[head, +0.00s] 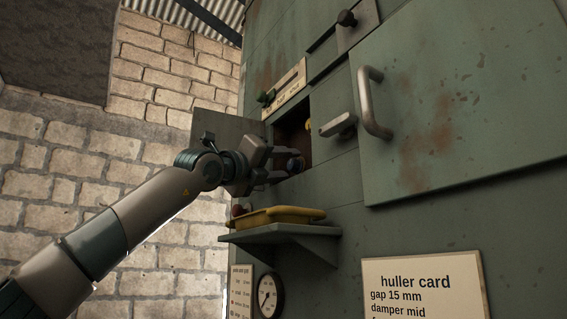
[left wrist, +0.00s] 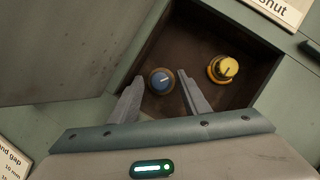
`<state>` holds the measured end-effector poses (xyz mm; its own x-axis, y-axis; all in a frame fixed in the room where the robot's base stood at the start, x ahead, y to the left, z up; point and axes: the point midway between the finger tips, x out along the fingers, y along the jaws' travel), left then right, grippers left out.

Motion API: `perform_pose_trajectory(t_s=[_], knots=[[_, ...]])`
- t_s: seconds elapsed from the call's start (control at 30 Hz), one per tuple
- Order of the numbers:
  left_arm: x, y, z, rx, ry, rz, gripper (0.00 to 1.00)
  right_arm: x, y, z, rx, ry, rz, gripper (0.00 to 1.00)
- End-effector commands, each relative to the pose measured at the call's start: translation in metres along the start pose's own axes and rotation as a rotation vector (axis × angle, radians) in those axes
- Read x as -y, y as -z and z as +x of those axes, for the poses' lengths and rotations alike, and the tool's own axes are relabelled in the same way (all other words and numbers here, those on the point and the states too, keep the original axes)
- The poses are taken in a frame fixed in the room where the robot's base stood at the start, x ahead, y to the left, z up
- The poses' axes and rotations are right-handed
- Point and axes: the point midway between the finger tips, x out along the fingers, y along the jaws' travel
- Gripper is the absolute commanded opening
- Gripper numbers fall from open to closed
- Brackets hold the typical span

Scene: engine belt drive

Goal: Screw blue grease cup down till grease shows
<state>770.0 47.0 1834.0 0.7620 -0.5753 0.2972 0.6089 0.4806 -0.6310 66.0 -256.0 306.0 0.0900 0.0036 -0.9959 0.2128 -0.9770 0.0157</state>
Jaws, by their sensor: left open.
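The blue grease cup (left wrist: 161,81) sits inside an open recess in the green machine, with a pale line on its cap. It also shows in the head view (head: 296,165), partly hidden by the fingers. My left gripper (left wrist: 155,92) is open at the mouth of the recess, one finger to each side of the blue cup, and no contact is visible. A yellow grease cup (left wrist: 223,69) sits to the right in the same recess. No grease can be made out. My right gripper is in neither view.
The recess door (head: 226,130) stands open on the left. A shelf (head: 283,233) with a yellow tray (head: 285,215) is below the gripper. A lever handle (head: 338,125) and a large door handle (head: 372,104) stick out on the right. A dial gauge (head: 269,295) hangs lower down.

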Motion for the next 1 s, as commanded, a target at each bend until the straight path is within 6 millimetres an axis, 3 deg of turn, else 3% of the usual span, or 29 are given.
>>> perform_pose_trajectory(t_s=[0.2,0.37,0.4,0.67,1.0], knots=[[-0.0004,0.0003,0.0,0.0,0.0,0.0,0.42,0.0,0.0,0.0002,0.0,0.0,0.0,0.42],[-0.0004,0.0003,0.0,0.0,0.0,0.0,0.04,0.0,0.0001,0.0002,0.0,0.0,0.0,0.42],[-0.0004,0.0003,-0.0001,0.0,-0.001,0.0,0.01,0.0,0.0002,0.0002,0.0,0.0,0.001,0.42],[-0.0014,0.001,0.0001,-0.002,0.011,0.025,0.01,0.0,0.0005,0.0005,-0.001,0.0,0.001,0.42],[-0.0026,0.0009,0.001,0.001,0.085,0.191,0.01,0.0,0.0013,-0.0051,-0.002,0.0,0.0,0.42]])
